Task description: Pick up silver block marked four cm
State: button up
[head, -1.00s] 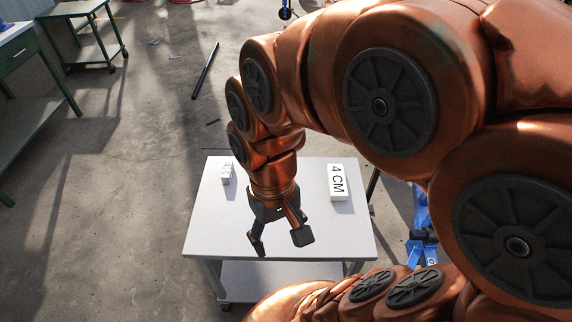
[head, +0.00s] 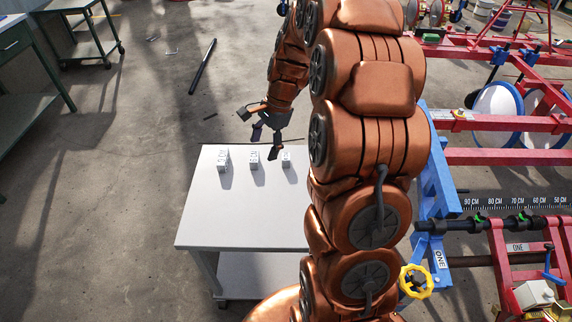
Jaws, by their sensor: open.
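The block marked 4 CM cannot be made out in the head view; my arm covers the right part of the table, where that block stood in the earlier frame. My gripper (head: 259,133) is open and empty, fingers apart, by the far edge of the white table (head: 235,225). One finger hangs just behind and above the row of blocks. Three small pale blocks stand on the table: a left block (head: 223,161), a middle block (head: 254,158) and a right block (head: 286,159). Their markings are too small to read with certainty.
The near part of the table is bare. A red frame (head: 500,157) and a blue frame (head: 437,190) with a yellow handwheel (head: 416,281) stand to the right. A dark rod (head: 203,67) lies on the floor behind. Green-framed benches stand at the left.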

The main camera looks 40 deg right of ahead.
aim_at(286, 156)
jog(key=w+d+f+m, duration=0.1)
jog(key=d+f+m, duration=0.1)
jog(key=d+f, duration=0.2)
jog(key=w+d+f+m+t+b, duration=0.1)
jog(key=w+d+f+m, duration=0.1)
jog(key=d+f+m, duration=0.1)
jog(key=w+d+f+m+t+b, duration=0.1)
jog(key=w+d+f+m, duration=0.1)
jog(key=d+f, duration=0.3)
jog(key=shift+w+d+f+m, duration=0.15)
jog(key=shift+d+m, duration=0.25)
jog(key=shift+d, duration=0.85)
jog(key=shift+x, duration=3.35)
jog(key=shift+w+a, duration=0.1)
jog(key=shift+w, duration=0.05)
jog(key=shift+c, duration=0.2)
jog(key=c, duration=1.3)
jog(key=shift+r, duration=0.2)
